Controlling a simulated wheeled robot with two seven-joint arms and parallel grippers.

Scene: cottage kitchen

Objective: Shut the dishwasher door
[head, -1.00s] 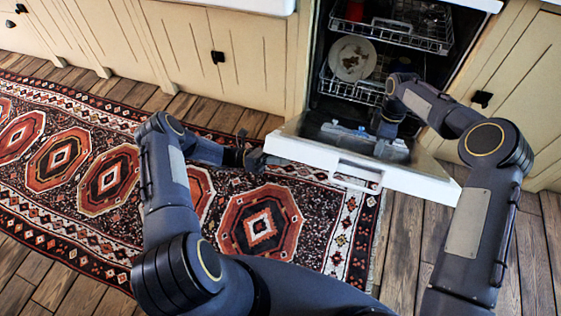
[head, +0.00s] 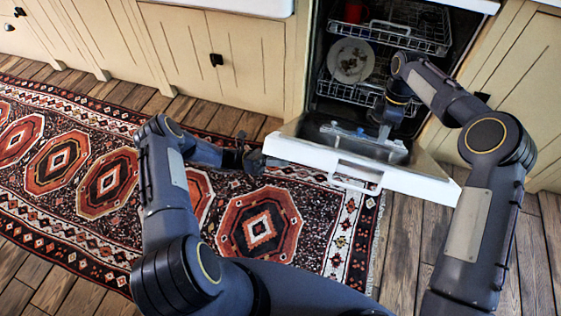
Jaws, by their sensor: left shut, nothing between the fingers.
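The dishwasher door (head: 310,153) hangs open, folded down, with its inner side up and its white outer edge and handle toward me. My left gripper (head: 257,163) is shut and empty, low beside the door's left corner; I cannot tell whether it touches the door. My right gripper (head: 384,133) is over the door's inner face near the machine's opening, pointing down. Its fingers are too small and dark to read. The dishwasher's inside shows an upper rack (head: 407,37) and a lower rack (head: 345,90).
A dirty plate (head: 350,61) stands in the lower rack and a red item (head: 354,11) sits in the upper rack. Cream cabinets (head: 246,60) flank the machine. A patterned rug (head: 75,181) covers the floor at left; bare planks (head: 401,240) lie at right.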

